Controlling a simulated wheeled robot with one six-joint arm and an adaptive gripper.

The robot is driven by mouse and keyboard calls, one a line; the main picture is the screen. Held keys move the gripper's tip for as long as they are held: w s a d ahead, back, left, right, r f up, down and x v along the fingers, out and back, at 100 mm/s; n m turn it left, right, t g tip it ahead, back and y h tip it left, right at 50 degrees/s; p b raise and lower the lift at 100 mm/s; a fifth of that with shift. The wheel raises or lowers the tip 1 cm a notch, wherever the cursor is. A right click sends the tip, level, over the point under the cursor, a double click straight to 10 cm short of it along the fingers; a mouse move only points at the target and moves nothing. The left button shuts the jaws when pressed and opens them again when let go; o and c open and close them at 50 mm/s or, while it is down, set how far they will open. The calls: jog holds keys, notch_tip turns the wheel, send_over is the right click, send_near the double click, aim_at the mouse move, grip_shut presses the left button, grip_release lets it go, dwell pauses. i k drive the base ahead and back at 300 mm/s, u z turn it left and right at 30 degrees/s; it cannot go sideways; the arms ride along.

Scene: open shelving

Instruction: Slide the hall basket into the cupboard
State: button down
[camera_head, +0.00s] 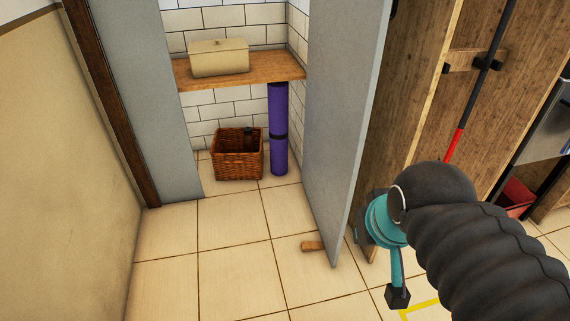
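The brown wicker basket (237,155) stands upright on the tiled floor inside the open cupboard, below its wooden shelf (284,69). A small dark item shows at the basket's inner back; I cannot tell what it is. The grey cupboard door (345,110) stands open on the right. My gripper (394,272) is at the right, beyond the door's free edge and well away from the basket. A teal part with a black tip hangs down there. My dark ribbed arm hides much of it, so its opening is unclear. I see nothing held in it.
A purple rolled mat (278,130) stands right of the basket. A cream lidded box (218,58) sits on the shelf. A small wooden piece (312,246) is by the door's foot. A wooden cabinet (405,110) stands right.

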aim_at(239, 155)
jog(key=u, duration=0.65)
jog(key=i, duration=0.6)
jog(key=u, duration=0.7)
jog(key=i, duration=1.25)
jog(key=z, duration=0.65)
